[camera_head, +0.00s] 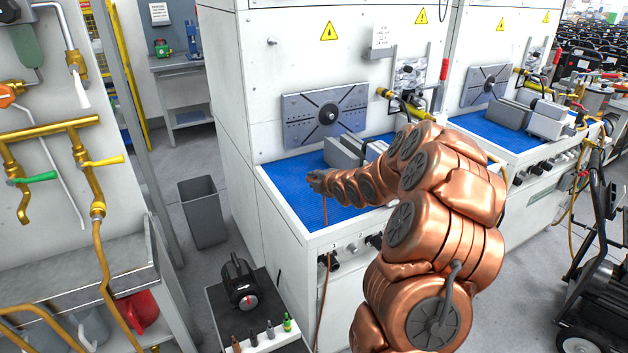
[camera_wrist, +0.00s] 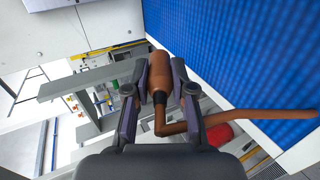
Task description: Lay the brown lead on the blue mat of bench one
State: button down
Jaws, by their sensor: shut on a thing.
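My gripper (camera_head: 316,182) is over the left part of the near bench's blue mat (camera_head: 285,192). In the wrist view my gripper (camera_wrist: 160,88) is shut on the brown plug end of the brown lead (camera_wrist: 157,72). The lead's cable bends below the fingers and runs right across the mat's edge in that view. In the head view the brown lead (camera_head: 324,205) hangs from the gripper over the bench's front edge and down the front panel. The blue mat (camera_wrist: 235,50) fills the upper right of the wrist view. I cannot tell whether the plug touches it.
A grey block-shaped fixture (camera_head: 345,152) stands on the mat right of my gripper, partly behind my arm. A second bench with a blue mat (camera_head: 490,130) is at the right. A small cart with a black device (camera_head: 240,283) stands in front at left. The mat's left part is clear.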

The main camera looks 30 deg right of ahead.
jog(key=shift+f+b, duration=1.25)
jog(key=shift+f, duration=1.7)
jog(key=c, duration=0.9)
grip_release()
jog(key=v, duration=1.2)
